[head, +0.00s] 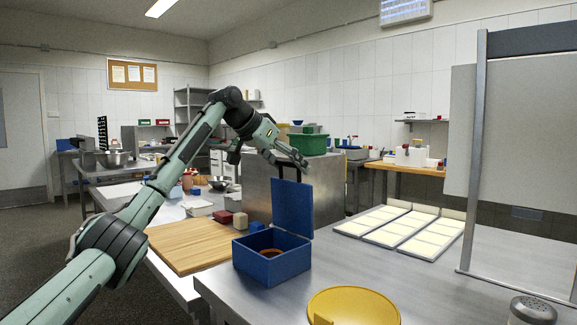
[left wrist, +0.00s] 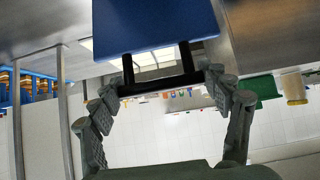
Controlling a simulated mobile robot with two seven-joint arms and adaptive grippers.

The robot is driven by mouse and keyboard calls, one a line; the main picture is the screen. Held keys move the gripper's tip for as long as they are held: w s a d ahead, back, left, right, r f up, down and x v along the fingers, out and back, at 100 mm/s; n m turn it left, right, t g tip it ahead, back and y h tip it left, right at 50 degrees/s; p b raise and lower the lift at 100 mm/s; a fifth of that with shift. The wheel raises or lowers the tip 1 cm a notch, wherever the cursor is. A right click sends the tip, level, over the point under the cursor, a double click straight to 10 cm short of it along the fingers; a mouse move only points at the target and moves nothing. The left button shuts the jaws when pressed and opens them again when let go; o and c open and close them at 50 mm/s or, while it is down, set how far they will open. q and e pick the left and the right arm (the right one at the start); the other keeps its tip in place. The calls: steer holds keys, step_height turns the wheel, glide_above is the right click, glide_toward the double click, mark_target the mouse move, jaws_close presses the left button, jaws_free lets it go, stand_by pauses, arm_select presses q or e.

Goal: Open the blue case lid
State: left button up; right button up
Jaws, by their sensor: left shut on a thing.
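The blue case (head: 272,265) stands on the metal table with its mouth open and something brownish-orange inside. Its blue lid (head: 293,206) stands up, roughly vertical, at the back of the case. The lid also shows at the top of the left wrist view (left wrist: 155,25). A black handle (left wrist: 160,87) sticks out from the lid's free edge. My right gripper is not in view.
A yellow round plate (head: 353,307) lies in front of the case. Pale trays (head: 400,228) lie to the right, near a metal-framed panel (head: 476,150). A wooden board (head: 190,245) is at the left. A metal block with a green bin (head: 307,144) stands behind the lid.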

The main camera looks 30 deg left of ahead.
arm_select(q)
steer(key=o, duration=1.5)
steer(key=shift+r, duration=0.2)
steer(key=shift+o, duration=1)
steer(key=shift+f, duration=0.1)
steer(key=v, duration=1.2)
steer(key=shift+f, duration=0.1)
steer(key=x, duration=1.2)
